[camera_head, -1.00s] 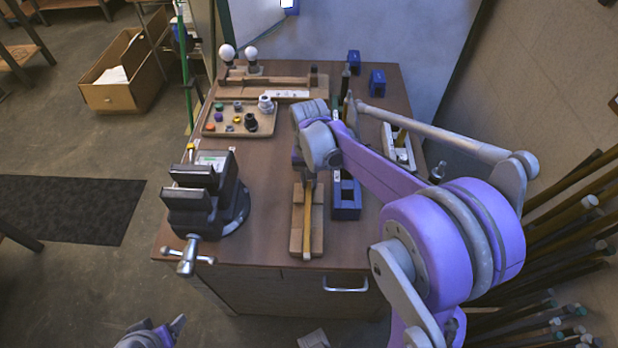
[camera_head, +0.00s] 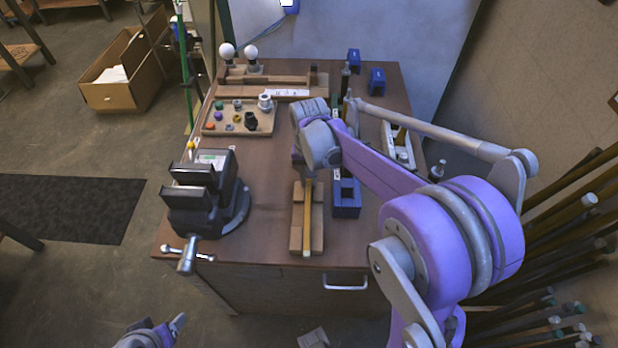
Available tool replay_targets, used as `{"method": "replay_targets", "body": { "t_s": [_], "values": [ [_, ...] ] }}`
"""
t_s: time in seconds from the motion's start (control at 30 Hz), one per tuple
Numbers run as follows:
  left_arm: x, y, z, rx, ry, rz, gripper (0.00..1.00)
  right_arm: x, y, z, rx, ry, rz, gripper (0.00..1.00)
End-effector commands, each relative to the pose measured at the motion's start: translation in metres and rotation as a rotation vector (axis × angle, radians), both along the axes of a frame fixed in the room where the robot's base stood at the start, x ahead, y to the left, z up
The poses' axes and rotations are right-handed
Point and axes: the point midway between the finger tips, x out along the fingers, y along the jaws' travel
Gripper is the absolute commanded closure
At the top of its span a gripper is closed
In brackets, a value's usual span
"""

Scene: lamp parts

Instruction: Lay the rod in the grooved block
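The rod (camera_head: 307,222) is thin and yellow-brown. It lies lengthwise along the middle of the grooved block (camera_head: 297,236), a pale wooden block near the table's front edge. The rod looks in line with the block, with its near end at the block's near end. My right gripper (camera_head: 308,179) is over the rod's far end and points down; its fingers are small and partly hidden by my wrist, so I cannot tell if they grip. My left gripper (camera_head: 178,325) is at the bottom edge, in front of the table and away from the block.
A blue block (camera_head: 346,206) with an opening stands close to the right of the grooved block. A black vise (camera_head: 205,198) is at the left table edge. A tray of small parts (camera_head: 212,127) and bulbs (camera_head: 227,51) are farther back. Bare tabletop lies between vise and block.

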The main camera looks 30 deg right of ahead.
Motion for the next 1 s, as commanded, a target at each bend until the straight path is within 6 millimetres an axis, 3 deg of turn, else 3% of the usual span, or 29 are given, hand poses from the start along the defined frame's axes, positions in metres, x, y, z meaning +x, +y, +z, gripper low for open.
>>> {"method": "replay_targets", "body": {
  "t_s": [0.17, 0.6, 1.0],
  "values": [
    [0.000, 0.000, 0.001, 0.000, 0.000, 0.000, 0.24, -0.002, 0.001, 0.013, 0.001, 0.003, 0.000, 0.46],
    [0.002, 0.000, 0.010, 0.000, -0.004, 0.000, 0.24, -0.002, 0.000, 0.096, -0.002, -0.001, 0.000, 0.46],
    [0.002, 0.000, 0.011, 0.000, -0.004, 0.000, 0.24, -0.004, 0.001, 0.110, -0.003, -0.004, 0.004, 0.46]
  ]
}}
